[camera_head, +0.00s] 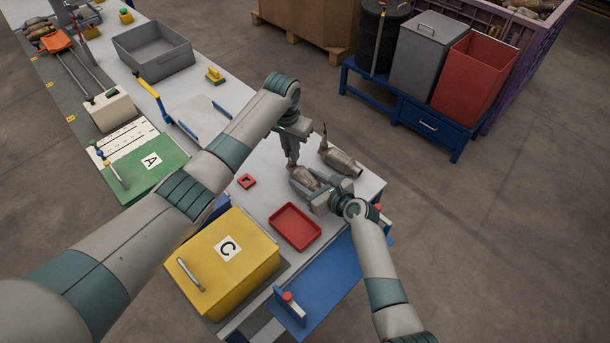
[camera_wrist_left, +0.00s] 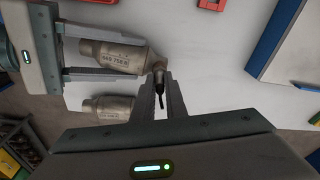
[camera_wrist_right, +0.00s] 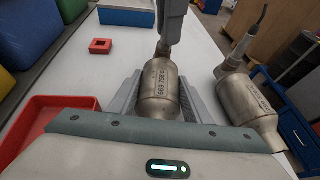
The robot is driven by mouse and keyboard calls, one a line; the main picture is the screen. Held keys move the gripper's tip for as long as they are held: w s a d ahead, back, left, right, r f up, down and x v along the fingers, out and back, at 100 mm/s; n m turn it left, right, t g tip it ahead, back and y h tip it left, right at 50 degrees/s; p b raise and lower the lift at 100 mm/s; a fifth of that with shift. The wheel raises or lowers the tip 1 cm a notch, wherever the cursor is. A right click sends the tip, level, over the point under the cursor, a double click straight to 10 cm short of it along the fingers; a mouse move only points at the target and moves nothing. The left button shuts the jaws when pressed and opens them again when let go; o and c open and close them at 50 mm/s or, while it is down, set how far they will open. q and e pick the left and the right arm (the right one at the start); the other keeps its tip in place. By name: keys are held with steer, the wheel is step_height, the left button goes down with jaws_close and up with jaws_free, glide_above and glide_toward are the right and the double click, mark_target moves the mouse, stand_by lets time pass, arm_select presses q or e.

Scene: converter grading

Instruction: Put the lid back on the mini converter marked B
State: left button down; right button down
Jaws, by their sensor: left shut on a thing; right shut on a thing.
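A metal converter (camera_wrist_right: 160,92) with a printed number lies over the white table. My right gripper (camera_head: 322,194) is shut around its body, one finger on each side. My left gripper (camera_head: 292,158) comes down from above and is shut on the dark, thin sensor piece (camera_wrist_left: 159,80) at the converter's narrow end. A second converter (camera_head: 341,160) lies beside it, with a probe and lead at its narrow end. A blue piece (camera_head: 213,210) shows partly behind my left arm. I cannot make out which part is a lid.
A red tray (camera_head: 294,227) and small red square (camera_head: 246,181) are nearby. A yellow box marked C (camera_head: 222,262) and green one marked A (camera_head: 148,172) stand left. A blue panel (camera_head: 330,272) lies in front. Grey and red bins (camera_head: 478,72) stand beyond the table.

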arm_select(q)
steer(key=m, duration=0.4)
steer(key=shift+m, duration=0.3)
steer(key=m, duration=0.4)
steer(key=shift+g+h, duration=0.4)
steer(key=c, duration=1.7)
jaws_free()
steer(key=shift+r, duration=0.15)
steer(key=r, duration=0.4)
steer(key=a+r, duration=0.1)
steer(key=r, duration=0.6)
steer(key=shift+s+a+r, duration=0.2)
steer(key=shift+r, duration=0.1)
arm_select(e)
steer(key=c, duration=0.9)
jaws_free()
